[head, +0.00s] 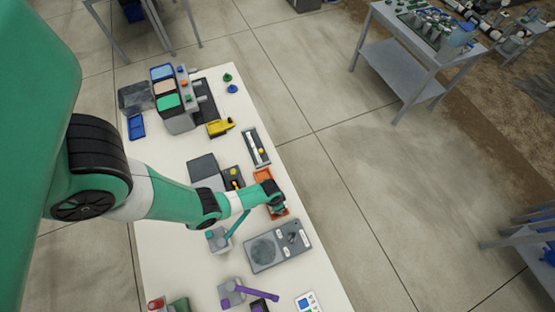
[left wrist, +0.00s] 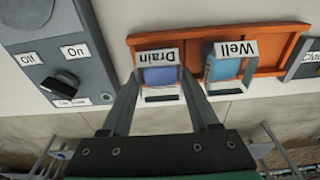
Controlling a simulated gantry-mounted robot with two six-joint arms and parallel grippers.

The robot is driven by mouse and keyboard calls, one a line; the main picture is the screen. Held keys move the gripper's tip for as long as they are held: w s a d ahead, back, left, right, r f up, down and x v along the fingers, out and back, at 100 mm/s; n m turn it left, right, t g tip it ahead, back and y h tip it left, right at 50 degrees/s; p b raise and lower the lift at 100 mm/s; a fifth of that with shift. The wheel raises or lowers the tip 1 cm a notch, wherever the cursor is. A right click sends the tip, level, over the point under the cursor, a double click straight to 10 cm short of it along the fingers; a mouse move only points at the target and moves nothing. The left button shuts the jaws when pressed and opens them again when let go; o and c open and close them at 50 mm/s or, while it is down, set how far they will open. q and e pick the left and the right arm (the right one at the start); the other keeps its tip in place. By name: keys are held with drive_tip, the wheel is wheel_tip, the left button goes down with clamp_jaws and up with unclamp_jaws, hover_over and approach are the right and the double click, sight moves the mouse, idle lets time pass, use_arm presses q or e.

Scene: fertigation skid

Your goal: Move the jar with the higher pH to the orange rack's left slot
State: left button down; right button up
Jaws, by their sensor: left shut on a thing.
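The orange rack (head: 263,176) stands on the bench in the head view, partly hidden under my left gripper (head: 279,207). In the left wrist view the orange rack (left wrist: 275,60) lies behind two jars. My left gripper (left wrist: 160,88) is shut on the jar labelled Drain (left wrist: 159,76), with a finger on each side of it. This jar has a violet-blue face. The jar labelled Well (left wrist: 224,70), with a bluer face, stands beside it at the rack, close to the right finger. I cannot tell whether the Drain jar is seated or lifted. No pH reading is legible. My right gripper is not in view.
A grey switch panel (head: 278,247) with a round plate is close to the rack; its On/Off knob (left wrist: 60,82) shows in the wrist view. A teal-handled valve (head: 237,225), a purple-handled valve (head: 240,291) and a yellow device (head: 220,127) stand on the white bench.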

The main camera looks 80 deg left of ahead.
use_arm(q)
drive_tip(key=shift+c, duration=0.7)
unclamp_jaws()
wheel_tip(320, 180, up, 12)
drive_tip(key=s+p, duration=0.1)
drive_tip(key=p, duration=1.1)
drive_tip(key=shift+s+d, duration=0.15)
drive_tip(key=shift+s, duration=0.05)
